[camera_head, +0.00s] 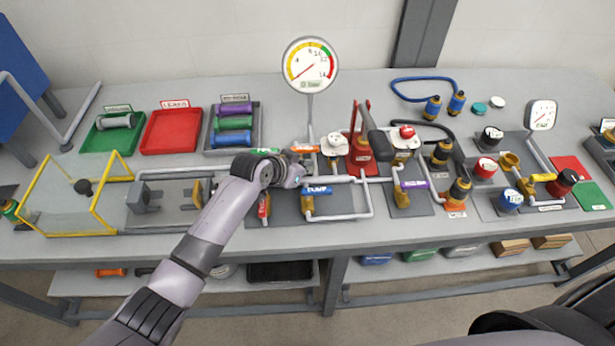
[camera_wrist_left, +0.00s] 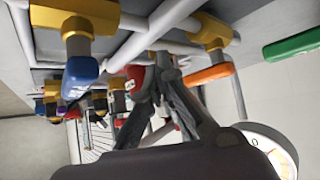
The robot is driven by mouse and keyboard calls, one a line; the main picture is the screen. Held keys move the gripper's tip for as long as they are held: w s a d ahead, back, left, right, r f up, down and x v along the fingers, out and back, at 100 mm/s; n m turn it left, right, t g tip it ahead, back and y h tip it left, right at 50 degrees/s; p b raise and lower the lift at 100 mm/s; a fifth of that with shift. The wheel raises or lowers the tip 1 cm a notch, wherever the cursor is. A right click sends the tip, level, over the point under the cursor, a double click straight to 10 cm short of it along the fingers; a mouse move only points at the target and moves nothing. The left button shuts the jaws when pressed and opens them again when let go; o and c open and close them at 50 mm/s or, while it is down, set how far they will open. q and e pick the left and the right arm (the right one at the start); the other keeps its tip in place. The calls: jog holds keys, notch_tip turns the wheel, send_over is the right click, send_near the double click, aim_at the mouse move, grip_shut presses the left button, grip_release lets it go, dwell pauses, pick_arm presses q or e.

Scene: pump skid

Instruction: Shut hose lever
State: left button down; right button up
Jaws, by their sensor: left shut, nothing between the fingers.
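My left gripper (camera_head: 298,171) is over the pipework in the middle of the bench. Its fingers are shut and empty in the left wrist view (camera_wrist_left: 165,72). A purple lever (camera_head: 414,184) sits on a brass valve to its right, near the hose couplings; I cannot read its label well enough to say it is the hose lever. A blue lever (camera_head: 317,190) is just in front of the gripper and also shows in the left wrist view (camera_wrist_left: 80,77). An orange lever (camera_head: 303,148) is just behind the gripper, and in the wrist view (camera_wrist_left: 208,75) it is apart from the fingers.
A pressure gauge (camera_head: 310,66) stands behind the gripper. A red stand with a dark handle (camera_head: 374,135) rises between the gripper and the purple lever. Couplings (camera_head: 459,189) stand farther right. Trays (camera_head: 172,131) and a yellow-framed clear guard (camera_head: 74,190) are at left.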

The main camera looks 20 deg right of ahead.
pick_arm(q)
jog(key=s+r, duration=0.3)
jog(key=s+a+r+b, duration=0.1)
jog(key=s, duration=0.1)
jog(key=shift+s+r, duration=0.1)
jog(key=shift+r, duration=0.15)
jog(key=shift+s+a+r, duration=0.2)
jog(key=shift+s+r, duration=0.65)
jog(key=shift+s, duration=0.2)
jog(key=shift+s+a+r, duration=0.1)
jog(key=shift+s+r, duration=0.3)
pick_arm(e)
jog(key=shift+s+f, duration=0.25)
jog(key=shift+s, duration=0.25)
jog(key=shift+s+f, duration=0.25)
jog(key=shift+s, duration=0.2)
jog(key=shift+w+a, duration=0.15)
jog(key=shift+w, duration=0.05)
